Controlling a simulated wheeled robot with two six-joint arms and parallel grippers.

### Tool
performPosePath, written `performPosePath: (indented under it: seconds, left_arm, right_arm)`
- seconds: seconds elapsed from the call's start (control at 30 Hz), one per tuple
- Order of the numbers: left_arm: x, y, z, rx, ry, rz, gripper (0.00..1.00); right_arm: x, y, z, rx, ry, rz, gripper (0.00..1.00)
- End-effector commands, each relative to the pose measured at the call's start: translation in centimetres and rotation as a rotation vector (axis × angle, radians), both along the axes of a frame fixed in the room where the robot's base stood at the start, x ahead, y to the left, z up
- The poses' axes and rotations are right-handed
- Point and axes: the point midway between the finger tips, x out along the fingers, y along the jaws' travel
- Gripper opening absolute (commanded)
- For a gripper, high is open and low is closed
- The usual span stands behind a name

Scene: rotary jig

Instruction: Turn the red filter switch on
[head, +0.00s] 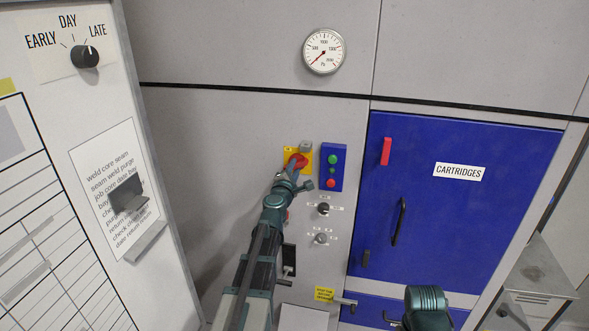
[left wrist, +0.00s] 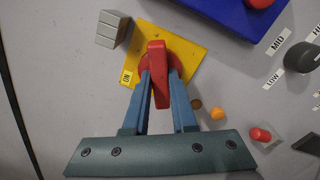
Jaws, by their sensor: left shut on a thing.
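The red filter switch (head: 299,160) is a red rotary handle on a yellow square plate (left wrist: 185,40) on the grey wall panel. My left gripper (head: 290,178) reaches up to it from below. In the left wrist view my left gripper (left wrist: 160,80) has its two blue fingers closed on either side of the red handle (left wrist: 157,60). The handle runs nearly straight up and down in that view, and an ON label (left wrist: 127,77) is on the plate's left edge. Any other label on the plate is hidden. My right arm shows at the bottom right of the head view; its fingers are unclear.
A blue box with green, blue and red buttons (head: 332,167) is just right of the switch. Knobs (head: 323,209) sit below it. A blue CARTRIDGES door (head: 460,210) and a gauge (head: 323,51) are further off.

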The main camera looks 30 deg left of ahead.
Motion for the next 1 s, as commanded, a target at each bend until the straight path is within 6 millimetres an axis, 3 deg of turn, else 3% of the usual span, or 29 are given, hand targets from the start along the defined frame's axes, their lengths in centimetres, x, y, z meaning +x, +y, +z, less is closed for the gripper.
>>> performPosePath:
  seconds: [1.0]
  left_arm:
    - [-0.18,-0.11,-0.08,-0.886,-0.205,-0.001,0.0]
  right_arm:
    - [-0.01,0.0,-0.08,0.0,0.0,0.0,0.0]
